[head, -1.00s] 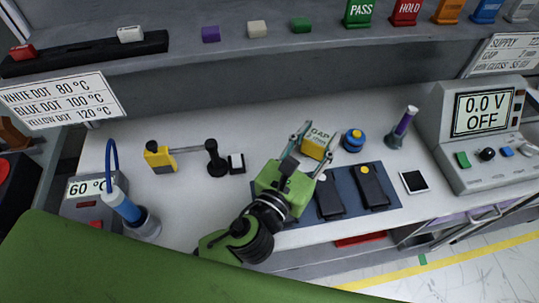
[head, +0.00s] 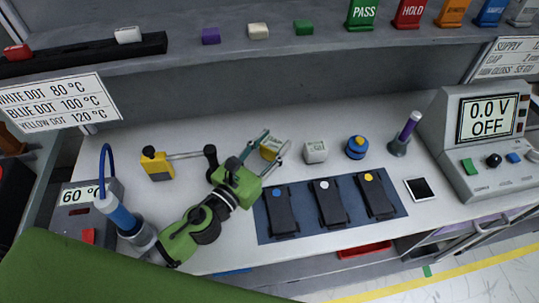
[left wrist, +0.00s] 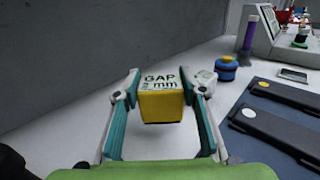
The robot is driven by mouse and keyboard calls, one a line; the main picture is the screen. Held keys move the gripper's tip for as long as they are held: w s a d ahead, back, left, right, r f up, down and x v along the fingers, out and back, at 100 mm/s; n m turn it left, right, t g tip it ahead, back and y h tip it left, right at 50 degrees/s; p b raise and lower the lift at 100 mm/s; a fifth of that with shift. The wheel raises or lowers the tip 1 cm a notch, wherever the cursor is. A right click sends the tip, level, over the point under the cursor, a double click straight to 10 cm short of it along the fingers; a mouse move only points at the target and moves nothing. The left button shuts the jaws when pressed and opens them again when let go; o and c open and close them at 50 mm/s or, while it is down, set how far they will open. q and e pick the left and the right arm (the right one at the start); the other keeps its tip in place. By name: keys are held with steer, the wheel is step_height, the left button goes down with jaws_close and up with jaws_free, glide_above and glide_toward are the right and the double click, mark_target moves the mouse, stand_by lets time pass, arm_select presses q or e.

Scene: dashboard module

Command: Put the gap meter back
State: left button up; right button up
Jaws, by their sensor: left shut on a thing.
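The gap meter (head: 271,149) is a small yellow block with a pale top. In the left wrist view the gap meter (left wrist: 161,98) reads "GAP 2 mm". My left gripper (head: 272,147) is shut on it, with the fingers on its two sides. In the left wrist view the left gripper (left wrist: 160,100) shows both fingers against the block. The block is over the white bench, left of a white cube (head: 316,151); its height above the bench is hard to tell. My right gripper is not in view.
A blue mat (head: 262,224) with three dark panels lies in front. A blue-yellow knob (head: 356,147) and purple-topped tool (head: 405,133) are right. The bench behind the gripper is clear.

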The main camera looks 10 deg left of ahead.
mark_target(266, 158)
arm_select(q)
steer(key=f+b, duration=0.1)
steer(key=f, duration=0.1)
steer(key=a+f+b, duration=0.1)
steer(key=shift+w+f, duration=0.15)
steer(key=shift+f, duration=0.25)
steer(key=shift+d+f, duration=0.1)
steer(key=shift+d, duration=0.05)
steer(key=shift+f, duration=0.1)
steer(key=o, duration=1.3)
